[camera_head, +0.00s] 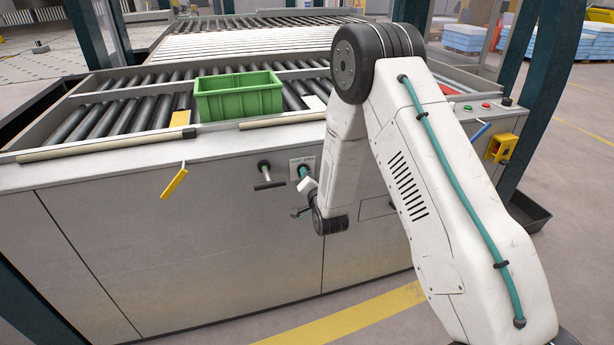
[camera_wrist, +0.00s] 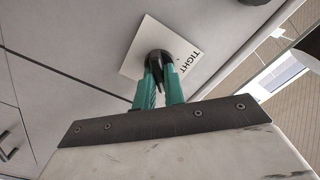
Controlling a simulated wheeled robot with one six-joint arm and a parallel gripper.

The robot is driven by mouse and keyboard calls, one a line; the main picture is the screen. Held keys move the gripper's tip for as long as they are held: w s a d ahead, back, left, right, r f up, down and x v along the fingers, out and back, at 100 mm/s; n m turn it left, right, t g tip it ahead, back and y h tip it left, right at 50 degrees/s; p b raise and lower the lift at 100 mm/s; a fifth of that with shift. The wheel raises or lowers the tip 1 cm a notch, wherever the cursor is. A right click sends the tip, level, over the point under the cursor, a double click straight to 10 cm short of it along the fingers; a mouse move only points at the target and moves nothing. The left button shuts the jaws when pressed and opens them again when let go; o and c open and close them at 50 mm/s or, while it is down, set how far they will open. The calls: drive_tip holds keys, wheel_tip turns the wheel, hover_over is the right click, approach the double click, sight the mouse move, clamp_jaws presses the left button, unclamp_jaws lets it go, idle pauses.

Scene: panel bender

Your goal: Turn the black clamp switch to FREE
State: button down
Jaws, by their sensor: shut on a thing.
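The black clamp switch (camera_wrist: 168,60) is a round knob on a white label plate (camera_wrist: 136,64) on the machine's front panel. The word TIGHT shows on the plate at the knob's right in the wrist view; any FREE mark is hidden there. My gripper (camera_wrist: 163,77) has its teal fingers shut on the knob, one on each side. In the head view, my gripper (camera_head: 303,173) is at the plate (camera_head: 297,163), left of my forearm. The knob is mostly covered there, and I cannot tell which mark it points to.
Left of the switch are a black T-handle (camera_head: 268,182) and a yellow lever (camera_head: 174,183). A blue lever (camera_head: 481,130) and a yellow box (camera_head: 500,148) are farther right. A green crate (camera_head: 240,101) stands on the rollers above. The floor in front is clear.

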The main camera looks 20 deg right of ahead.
idle(0.3)
drive_tip(key=c, duration=1.5)
unclamp_jaws()
drive_tip(key=shift+s, duration=3.95)
